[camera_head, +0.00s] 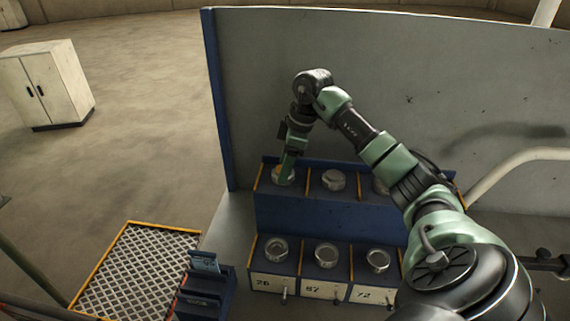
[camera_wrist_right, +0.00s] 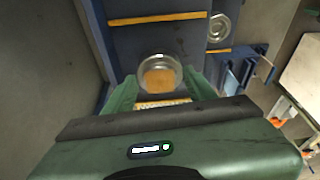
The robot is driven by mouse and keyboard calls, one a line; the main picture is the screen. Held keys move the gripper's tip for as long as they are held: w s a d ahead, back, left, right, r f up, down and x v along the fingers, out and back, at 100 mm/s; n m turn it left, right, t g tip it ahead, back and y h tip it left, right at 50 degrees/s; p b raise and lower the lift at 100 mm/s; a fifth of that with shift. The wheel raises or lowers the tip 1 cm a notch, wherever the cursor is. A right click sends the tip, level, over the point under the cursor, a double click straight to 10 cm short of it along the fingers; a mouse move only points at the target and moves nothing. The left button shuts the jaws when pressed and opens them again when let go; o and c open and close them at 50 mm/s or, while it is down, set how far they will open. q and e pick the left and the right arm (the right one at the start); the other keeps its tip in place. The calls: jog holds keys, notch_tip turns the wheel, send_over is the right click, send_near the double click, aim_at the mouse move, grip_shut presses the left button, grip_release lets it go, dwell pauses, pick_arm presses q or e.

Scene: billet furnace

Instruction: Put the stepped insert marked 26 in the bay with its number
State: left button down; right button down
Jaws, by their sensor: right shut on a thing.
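A round metal piece with an orange top (camera_wrist_right: 159,79) sits in the far left bay of the upper tier of a blue rack (camera_head: 320,213); its lower part shows in the head view (camera_head: 284,181). No number is readable on it. My right gripper (camera_head: 287,169) reaches down onto it, and in the wrist view its green fingers (camera_wrist_right: 160,88) are closed on either side of it. The bay labelled 26 (camera_head: 262,281) is at the left of the lower tier, with a metal ring (camera_head: 277,249) in it. My left gripper is not in view.
Other upper-tier bays hold round metal pieces (camera_head: 333,180). Lower bays to the right, one labelled 72 (camera_head: 363,296), hold metal rings. Orange dividers separate bays. A grey panel (camera_head: 400,75) stands behind. A blue slotted holder (camera_head: 207,289) and mesh tray (camera_head: 140,272) are left.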

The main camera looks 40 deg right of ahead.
jog(key=c, duration=0.8)
grip_release()
jog(key=shift+o, duration=0.2)
jog(key=shift+r, duration=0.35)
jog(key=b+v, duration=0.3)
jog(key=v, duration=0.3)
jog(key=shift+s+d+r, duration=0.15)
jog(key=shift+d+r, duration=0.05)
jog(key=shift+r, duration=0.1)
jog(key=shift+v, duration=2.4)
jog(key=shift+a, duration=0.1)
